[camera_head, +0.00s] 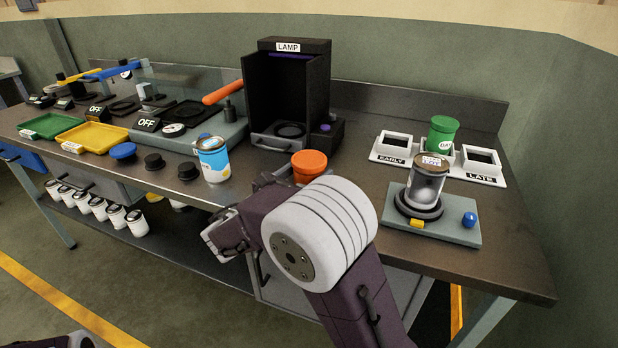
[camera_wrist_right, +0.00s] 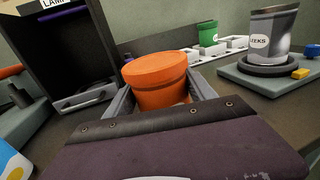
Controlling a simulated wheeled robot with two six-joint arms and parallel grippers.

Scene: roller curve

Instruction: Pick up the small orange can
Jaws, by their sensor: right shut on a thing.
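The small orange can (camera_head: 309,163) is at the front middle of the bench, in front of the black lamp box. In the right wrist view the orange can (camera_wrist_right: 156,80) stands upright between the two fingers of my right gripper (camera_wrist_right: 160,100), which is shut on it. The can's lower part is hidden by the gripper. My left gripper is not in view.
The lamp box (camera_head: 289,95) stands just behind the can. A blue and white can (camera_head: 213,160) is to the left. A grey can (camera_head: 427,180) stands on a roller base at right. A green can (camera_head: 441,133) sits in a white tray (camera_head: 484,179) behind it.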

